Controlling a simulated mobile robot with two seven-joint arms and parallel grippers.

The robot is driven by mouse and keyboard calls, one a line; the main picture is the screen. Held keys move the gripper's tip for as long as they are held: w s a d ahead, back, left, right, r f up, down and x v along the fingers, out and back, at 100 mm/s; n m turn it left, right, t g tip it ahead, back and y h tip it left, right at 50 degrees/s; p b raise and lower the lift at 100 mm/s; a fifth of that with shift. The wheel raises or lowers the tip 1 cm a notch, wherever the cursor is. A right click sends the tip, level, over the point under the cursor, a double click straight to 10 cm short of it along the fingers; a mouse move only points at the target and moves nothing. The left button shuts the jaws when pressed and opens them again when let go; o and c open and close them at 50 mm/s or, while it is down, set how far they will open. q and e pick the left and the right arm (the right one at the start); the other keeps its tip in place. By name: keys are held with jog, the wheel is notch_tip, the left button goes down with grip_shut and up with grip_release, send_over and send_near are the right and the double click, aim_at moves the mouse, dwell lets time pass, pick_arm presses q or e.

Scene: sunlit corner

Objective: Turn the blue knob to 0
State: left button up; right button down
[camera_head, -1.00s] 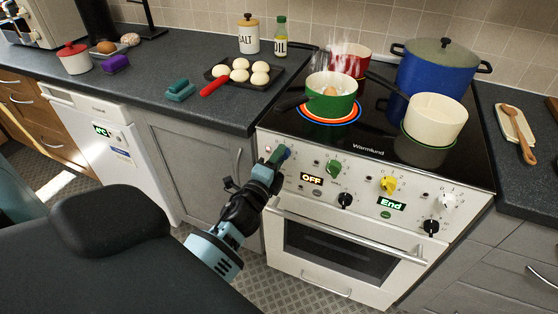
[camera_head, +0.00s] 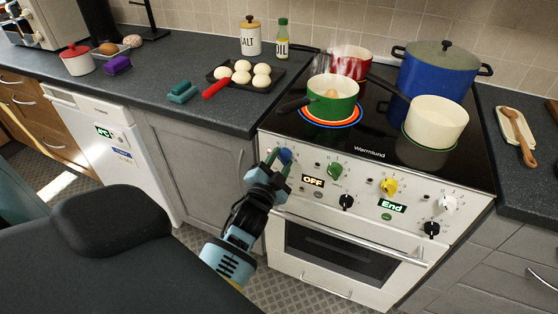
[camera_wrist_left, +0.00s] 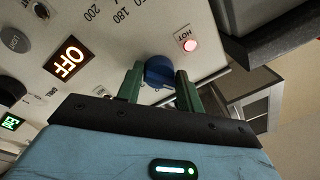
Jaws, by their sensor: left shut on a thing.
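The blue knob (camera_head: 285,155) is at the left end of the oven's white control panel. My left gripper (camera_head: 279,162) is at the panel with its green fingers on both sides of the knob. In the left wrist view the blue knob (camera_wrist_left: 158,71) sits between the two fingers, and the gripper is shut on it. The fingers and the view angle hide the knob's pointer and its 0 mark. My right gripper is not in view.
A green knob (camera_head: 335,170), a yellow knob (camera_head: 389,186) and a white knob (camera_head: 447,203) line the panel. The oven handle (camera_head: 350,238) sticks out below. A steaming red pot (camera_head: 350,64) and other pots stand on the hob.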

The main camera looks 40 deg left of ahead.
pick_arm(q)
jog(key=shift+f+n, duration=0.2)
jog(key=shift+n, duration=0.5)
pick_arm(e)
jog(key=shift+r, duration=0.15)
pick_arm(q)
jog(key=shift+d, duration=0.1)
jog(key=o, duration=0.9)
jog(key=shift+o, duration=0.3)
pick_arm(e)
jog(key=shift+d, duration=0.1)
pick_arm(q)
jog(key=shift+r, duration=0.1)
jog(key=shift+s, duration=0.1)
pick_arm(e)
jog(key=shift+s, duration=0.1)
